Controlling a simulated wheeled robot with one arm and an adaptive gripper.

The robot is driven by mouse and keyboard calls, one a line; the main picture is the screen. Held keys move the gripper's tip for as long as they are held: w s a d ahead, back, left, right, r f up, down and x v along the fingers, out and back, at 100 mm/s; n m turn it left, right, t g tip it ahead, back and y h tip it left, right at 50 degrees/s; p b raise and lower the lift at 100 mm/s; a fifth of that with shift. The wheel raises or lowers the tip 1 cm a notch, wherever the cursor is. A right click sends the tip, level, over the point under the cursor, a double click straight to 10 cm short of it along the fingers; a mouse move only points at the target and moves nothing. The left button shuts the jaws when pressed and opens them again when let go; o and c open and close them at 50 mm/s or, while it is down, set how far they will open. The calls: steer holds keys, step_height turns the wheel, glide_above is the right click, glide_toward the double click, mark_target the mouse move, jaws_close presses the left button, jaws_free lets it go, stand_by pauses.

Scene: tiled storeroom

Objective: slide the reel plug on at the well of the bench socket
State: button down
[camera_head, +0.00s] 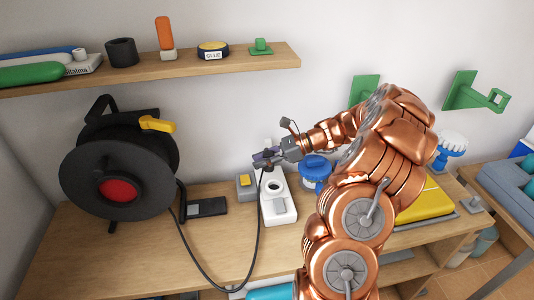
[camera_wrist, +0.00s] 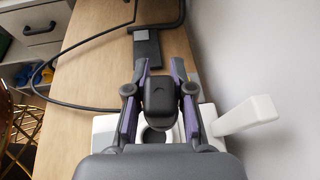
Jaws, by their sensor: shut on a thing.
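The reel plug (camera_wrist: 160,92) is a dark, rounded block between the purple-lined fingers of my gripper (camera_wrist: 158,100). In the head view my gripper (camera_head: 268,158) is shut on the plug, just above the bench socket. The bench socket (camera_head: 282,210) is a white unit on the bench. Its round dark well (camera_head: 274,188) lies below the plug, and the plug appears apart from it. In the wrist view the well (camera_wrist: 154,135) shows partly, behind the plug and near my gripper's body. A black cable (camera_head: 257,228) hangs from the plug and loops toward the cable reel (camera_head: 118,170).
A grey box with a yellow top (camera_head: 245,184) stands left of the socket, and a blue round item (camera_head: 316,170) behind it to the right. A flat dark block (camera_head: 207,207) lies near the reel. A white lever (camera_wrist: 245,115) rises beside the socket. The shelf (camera_head: 190,70) is above.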

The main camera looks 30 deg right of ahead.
mark_target(263, 182)
steer(key=shift+s+d+r+n+g+y, duration=0.15)
steer(key=shift+s+r+n+g, duration=0.15)
steer(key=shift+s, duration=0.25)
steer(key=shift+s+d+r+n+g+y, duration=0.15)
steer(key=shift+s+r+n+g, duration=0.1)
steer(key=shift+s, duration=0.3)
steer(key=shift+r+p, duration=0.1)
steer(key=shift+p, duration=0.45)
steer(key=shift+f+b, duration=0.9)
steer(key=shift+f, duration=2.05)
steer(key=shift+p, duration=0.7)
steer(key=shift+f+b, duration=0.35)
steer(key=shift+f, duration=1.05)
steer(key=c, duration=0.9)
jaws_free()
